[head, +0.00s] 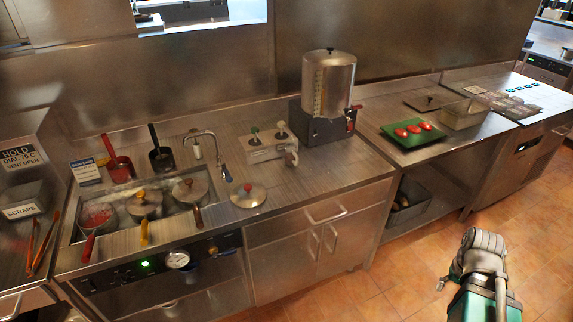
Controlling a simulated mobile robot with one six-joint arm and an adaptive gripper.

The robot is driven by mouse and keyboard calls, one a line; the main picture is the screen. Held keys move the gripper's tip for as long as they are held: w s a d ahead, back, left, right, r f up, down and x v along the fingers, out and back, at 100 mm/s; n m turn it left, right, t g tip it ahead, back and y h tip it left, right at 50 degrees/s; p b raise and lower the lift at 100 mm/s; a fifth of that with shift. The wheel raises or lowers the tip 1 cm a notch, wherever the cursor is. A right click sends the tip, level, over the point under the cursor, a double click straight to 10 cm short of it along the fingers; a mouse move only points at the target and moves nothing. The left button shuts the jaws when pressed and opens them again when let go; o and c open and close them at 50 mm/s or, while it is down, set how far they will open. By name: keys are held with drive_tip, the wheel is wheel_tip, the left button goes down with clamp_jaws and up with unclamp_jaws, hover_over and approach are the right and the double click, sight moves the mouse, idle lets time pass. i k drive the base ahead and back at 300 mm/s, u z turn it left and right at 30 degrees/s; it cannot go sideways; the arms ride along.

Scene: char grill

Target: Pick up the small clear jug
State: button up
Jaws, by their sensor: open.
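I cannot make out a small clear jug for certain. A clear, see-through container (462,114) stands on the right-hand counter beside the green board, but it looks more like a rectangular tub than a jug. My arm is at the lower right, over the tiled floor and away from the counters. My gripper (441,284) shows only as a small dark tip left of the arm. It is open, holds nothing that I can see and is far from every container.
A steel urn (329,82) stands on the middle counter. Left of it are a pump dispenser (268,148), a loose lid (248,195) and a lidded well unit (140,207). A green board (413,135) holds red items. The tiled floor (350,305) before the cabinets is clear.

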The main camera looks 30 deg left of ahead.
sight(293, 158)
drive_tip(key=u, duration=1.2)
drive_tip(key=i, duration=1)
drive_tip(key=z, duration=0.05)
